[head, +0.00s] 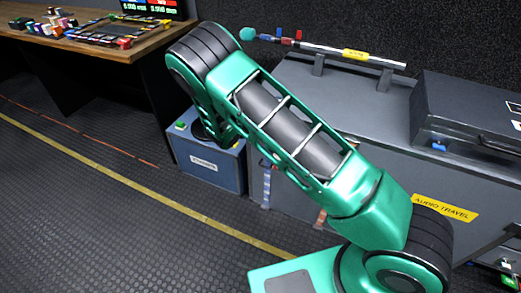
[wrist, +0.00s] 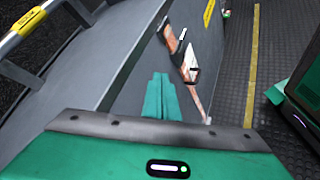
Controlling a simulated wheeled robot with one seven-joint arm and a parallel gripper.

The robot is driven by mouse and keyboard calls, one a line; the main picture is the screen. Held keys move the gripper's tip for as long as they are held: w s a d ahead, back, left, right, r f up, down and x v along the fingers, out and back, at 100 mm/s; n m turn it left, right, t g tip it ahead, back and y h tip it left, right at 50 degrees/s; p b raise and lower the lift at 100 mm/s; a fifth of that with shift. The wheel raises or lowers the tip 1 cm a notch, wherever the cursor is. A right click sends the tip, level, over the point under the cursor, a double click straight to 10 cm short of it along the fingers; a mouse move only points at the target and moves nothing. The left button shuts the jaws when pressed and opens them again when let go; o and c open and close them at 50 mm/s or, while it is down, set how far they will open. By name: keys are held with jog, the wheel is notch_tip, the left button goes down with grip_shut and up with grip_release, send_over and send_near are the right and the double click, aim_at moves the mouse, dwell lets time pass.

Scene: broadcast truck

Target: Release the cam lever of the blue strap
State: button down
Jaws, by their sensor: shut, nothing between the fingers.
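A blue strap (head: 266,186) hangs down the front of the grey case (head: 285,150) in the head view, partly beside my arm. Its cam lever is too small to make out there. I cannot pick out the blue strap in the wrist view. My gripper shows in the wrist view (wrist: 163,97), its green fingers together and empty, in front of the case's grey face. An orange-brown strap (wrist: 192,72) with a pale buckle lies just right of the fingertips. In the head view my arm hides the gripper.
A yellow-labelled rail (head: 355,55) runs along the case top. A dark box (head: 470,110) sits at the right. A small blue case (head: 209,165) stands on the floor at left. A wooden desk (head: 100,45) holds coloured items. The floor at left is clear.

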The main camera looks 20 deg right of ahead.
jog(key=w+a+f+n+t, duration=0.2)
jog(key=a+f+n+t, duration=1.4)
jog(key=a+f+n, duration=0.2)
jog(key=shift+a+t, duration=0.3)
jog(key=shift+a, duration=0.4)
jog(key=shift+w, duration=0.1)
jog(key=w+d+r, duration=0.6)
jog(key=w, duration=0.1)
jog(key=shift+w+r, duration=0.15)
jog(key=shift+w, duration=0.05)
